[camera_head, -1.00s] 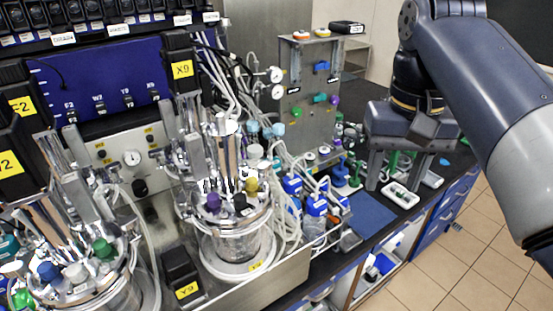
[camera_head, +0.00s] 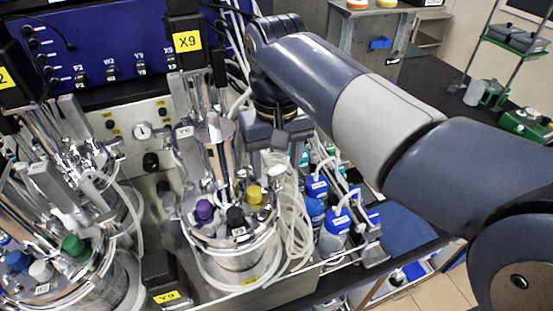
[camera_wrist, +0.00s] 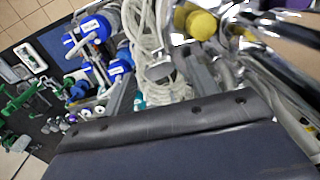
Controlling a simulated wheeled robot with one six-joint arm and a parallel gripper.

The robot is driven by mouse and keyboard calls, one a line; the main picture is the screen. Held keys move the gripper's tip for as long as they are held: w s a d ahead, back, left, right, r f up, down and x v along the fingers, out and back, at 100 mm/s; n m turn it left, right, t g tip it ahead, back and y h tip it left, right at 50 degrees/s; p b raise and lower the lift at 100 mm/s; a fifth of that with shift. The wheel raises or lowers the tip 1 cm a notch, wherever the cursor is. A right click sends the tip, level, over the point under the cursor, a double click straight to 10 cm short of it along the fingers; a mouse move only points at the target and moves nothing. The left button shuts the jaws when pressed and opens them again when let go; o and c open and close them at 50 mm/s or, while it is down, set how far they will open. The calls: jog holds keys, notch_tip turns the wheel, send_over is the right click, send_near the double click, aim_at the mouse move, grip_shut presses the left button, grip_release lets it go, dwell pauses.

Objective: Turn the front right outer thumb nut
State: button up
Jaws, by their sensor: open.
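The right glass bioreactor (camera_head: 238,258) stands in front of the panel, with purple (camera_head: 204,210), black (camera_head: 235,217) and yellow (camera_head: 254,194) caps on its metal lid. Small shiny fittings ring the lid rim. I cannot single out the front right outer thumb nut among them. My gripper (camera_head: 279,145) is open and points down behind and just right of the lid, above the tubing. Nothing shows between its fingers. In the wrist view the yellow cap (camera_wrist: 202,25) and part of the metal lid are at the top right, blurred; my gripper's dark housing fills the bottom.
Blue-capped bottles (camera_head: 334,234) and coiled pale tubes (camera_head: 292,215) crowd the right of the reactor. A second reactor (camera_head: 60,262) with green, white and blue caps is at left. A black box labelled Y9 (camera_head: 166,277) stands between them. A blue mat (camera_head: 408,229) lies at right.

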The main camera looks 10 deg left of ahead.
jog(key=shift+s+f, duration=0.1)
jog(key=shift+f, duration=0.2)
jog(key=shift+c, duration=0.5)
jog(key=c, duration=0.9)
